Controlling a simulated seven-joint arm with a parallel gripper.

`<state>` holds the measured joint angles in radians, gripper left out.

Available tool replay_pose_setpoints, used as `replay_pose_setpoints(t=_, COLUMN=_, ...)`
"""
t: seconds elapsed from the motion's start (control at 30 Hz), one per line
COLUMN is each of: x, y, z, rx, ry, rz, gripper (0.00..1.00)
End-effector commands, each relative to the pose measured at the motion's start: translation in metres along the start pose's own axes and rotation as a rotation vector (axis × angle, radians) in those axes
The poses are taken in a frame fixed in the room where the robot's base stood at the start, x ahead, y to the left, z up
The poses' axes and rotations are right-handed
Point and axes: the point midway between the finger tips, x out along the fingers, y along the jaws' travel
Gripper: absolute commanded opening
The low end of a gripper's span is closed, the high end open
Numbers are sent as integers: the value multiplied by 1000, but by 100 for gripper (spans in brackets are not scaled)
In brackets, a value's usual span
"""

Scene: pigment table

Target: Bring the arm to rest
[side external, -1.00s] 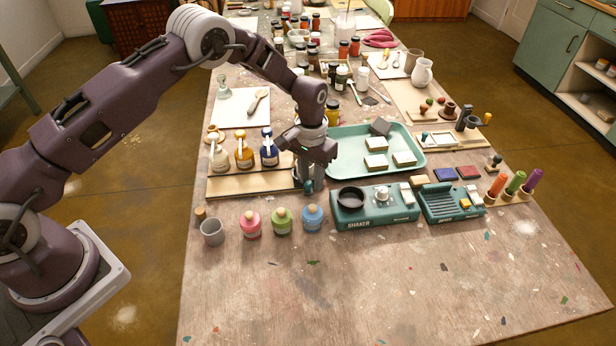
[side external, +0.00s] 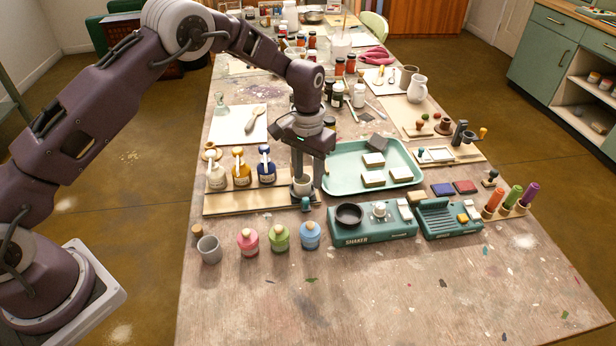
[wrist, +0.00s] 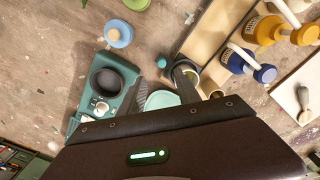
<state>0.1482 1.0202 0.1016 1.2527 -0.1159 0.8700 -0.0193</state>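My gripper (side external: 307,172) points down above the right end of the wooden board (side external: 240,200). In the wrist view, the two fingers of my gripper (wrist: 163,88) stand apart with nothing visible between them. A small pale cup (side external: 302,187) stands on the board just under and beside the fingers. It also shows in the wrist view (wrist: 189,70), partly covered by one finger; I cannot tell whether they touch.
Three pump bottles (side external: 240,168) stand on the board to the left. A green tray (side external: 345,180) with pale blocks lies close on the right. The teal shaker (side external: 375,236) and three coloured bottles (side external: 279,237) stand in front. The table's front is mostly clear.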

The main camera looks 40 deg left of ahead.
Motion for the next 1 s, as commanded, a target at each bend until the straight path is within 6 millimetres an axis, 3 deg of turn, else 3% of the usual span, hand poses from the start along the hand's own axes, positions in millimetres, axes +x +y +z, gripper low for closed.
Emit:
replay_pose_setpoints(t=0.07, x=-1, y=0, z=0, rx=0, ry=1, rz=0, gripper=39)
replay_pose_setpoints(t=0.13, x=-17, y=-2, z=2, rx=-3, ry=14, rz=4, gripper=39)
replay_pose_setpoints(t=0.17, x=-30, y=-3, z=3, rx=-5, ry=25, rz=7, gripper=39)
replay_pose_setpoints(t=0.27, x=-99, y=-10, z=22, rx=-15, ry=83, rz=22, gripper=39)
replay_pose_setpoints(t=0.3, x=-131, y=-13, z=37, rx=-18, ry=110, rz=29, gripper=39)
replay_pose_setpoints(t=0.4, x=-200, y=-22, z=86, rx=-20, ry=182, rz=40, gripper=39)
replay_pose_setpoints(t=0.5, x=-251, y=-31, z=149, rx=-19, ry=257, rz=45, gripper=39)
replay_pose_setpoints(t=0.57, x=-271, y=-36, z=192, rx=-14, ry=304, rz=43, gripper=39)
replay_pose_setpoints(t=0.7, x=-282, y=-43, z=282, rx=-6, ry=403, rz=27, gripper=39)
replay_pose_setpoints(t=0.8, x=-273, y=-47, z=325, rx=-2, ry=452, rz=11, gripper=39)
replay_pose_setpoints(t=0.9, x=-263, y=-48, z=347, rx=-1, ry=479, rz=1, gripper=39)
replay_pose_setpoints(t=1.0, x=-259, y=-49, z=354, rx=0, ry=488, rz=-3, gripper=39)
